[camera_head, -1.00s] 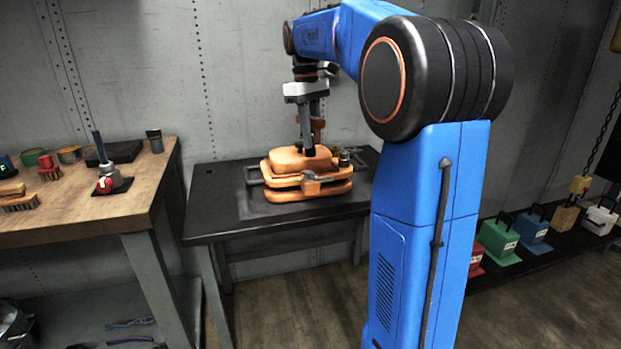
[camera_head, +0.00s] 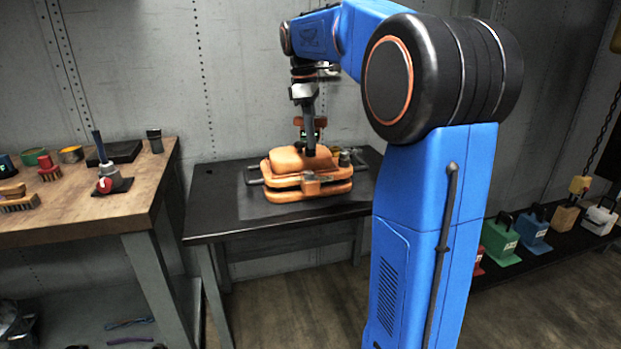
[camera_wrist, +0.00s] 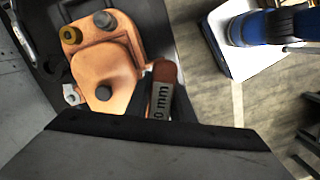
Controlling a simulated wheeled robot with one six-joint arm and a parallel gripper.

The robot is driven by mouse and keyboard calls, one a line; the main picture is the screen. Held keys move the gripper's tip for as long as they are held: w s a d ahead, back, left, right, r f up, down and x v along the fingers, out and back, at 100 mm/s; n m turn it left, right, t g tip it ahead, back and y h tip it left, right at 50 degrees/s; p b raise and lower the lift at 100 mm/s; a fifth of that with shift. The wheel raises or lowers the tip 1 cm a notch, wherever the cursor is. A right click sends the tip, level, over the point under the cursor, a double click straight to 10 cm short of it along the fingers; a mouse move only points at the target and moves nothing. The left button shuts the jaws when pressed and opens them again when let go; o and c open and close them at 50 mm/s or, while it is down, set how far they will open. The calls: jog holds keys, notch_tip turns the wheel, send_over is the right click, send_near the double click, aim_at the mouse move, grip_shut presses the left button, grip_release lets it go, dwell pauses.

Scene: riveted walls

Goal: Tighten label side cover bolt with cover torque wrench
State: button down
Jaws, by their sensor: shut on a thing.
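The orange assembly (camera_head: 283,181) stands on a dark table, with a rounded cover on top. In the wrist view its orange cover (camera_wrist: 90,65) shows a dark bolt head (camera_wrist: 104,92) near its lower edge. My gripper (camera_head: 310,140) is over the assembly, pointing down. It is shut on the cover torque wrench, whose reddish-brown handle (camera_wrist: 165,72) and grey label reading "0 mm" show in the wrist view. The handle lies just right of the cover. The wrench's working end is hidden, so I cannot tell whether it sits on a bolt.
A wooden bench (camera_head: 90,215) on the left holds a blue-handled tool (camera_head: 108,178), a brush and tins. A wall is close behind the dark table (camera_head: 215,222). Several coloured blocks with handles stand on a low shelf (camera_head: 540,250) at right.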

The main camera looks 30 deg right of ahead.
jog(key=shift+n, duration=0.6)
jog(key=n, duration=0.4)
jog(key=shift+w+t, duration=0.1)
jog(key=shift+t, duration=0.2)
jog(key=shift+d, duration=0.1)
dwell(0.7)
